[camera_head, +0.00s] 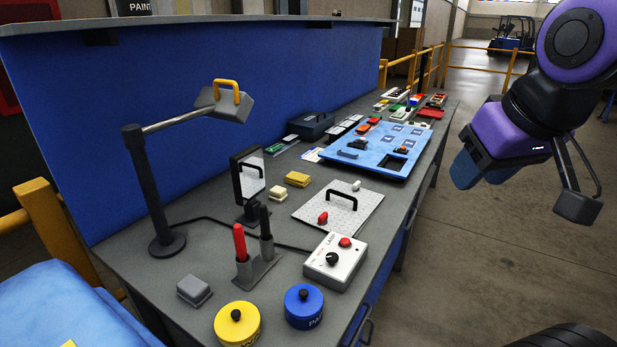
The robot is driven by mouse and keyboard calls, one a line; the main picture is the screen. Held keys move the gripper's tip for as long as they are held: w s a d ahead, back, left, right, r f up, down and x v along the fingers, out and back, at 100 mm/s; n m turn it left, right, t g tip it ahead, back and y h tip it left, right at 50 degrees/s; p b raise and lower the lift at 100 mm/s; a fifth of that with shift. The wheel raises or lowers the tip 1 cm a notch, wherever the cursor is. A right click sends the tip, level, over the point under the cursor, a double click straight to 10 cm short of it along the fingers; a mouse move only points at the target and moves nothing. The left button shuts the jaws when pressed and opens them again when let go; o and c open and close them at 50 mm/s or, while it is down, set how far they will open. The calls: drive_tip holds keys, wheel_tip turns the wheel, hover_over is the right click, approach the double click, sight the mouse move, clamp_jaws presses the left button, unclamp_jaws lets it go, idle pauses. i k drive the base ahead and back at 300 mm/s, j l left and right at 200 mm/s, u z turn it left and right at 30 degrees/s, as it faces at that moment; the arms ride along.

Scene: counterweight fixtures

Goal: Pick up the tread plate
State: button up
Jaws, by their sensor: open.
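The tread plate (315,212) is a light grey, patterned flat plate lying on the grey workbench, right of the small mirror-like stand. It has a black arched handle (342,195), with a red knob (323,218) and a white knob (356,185) on either side. My gripper (520,190) is at the upper right, off the bench's right side and above the floor. It is open and empty, well apart from the plate.
A grey control box (335,262) with knobs stands just in front of the plate. A blue tray (375,150) lies behind it. Yellow blocks (298,179) sit to its left.

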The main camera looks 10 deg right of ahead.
sight(347, 210)
drive_tip(key=k+l, duration=0.15)
drive_tip(key=l, duration=0.2)
drive_tip(key=l+u, duration=0.25)
drive_tip(key=l, duration=0.35)
drive_tip(key=l+u, duration=0.25)
drive_tip(key=l, duration=0.35)
drive_tip(key=i+l+u, duration=0.3)
drive_tip(key=l, duration=0.25)
drive_tip(key=i+l+u, duration=0.15)
drive_tip(key=l, duration=0.15)
drive_tip(key=i+l+u, duration=0.2)
drive_tip(key=i, duration=0.2)
drive_tip(key=j, duration=0.1)
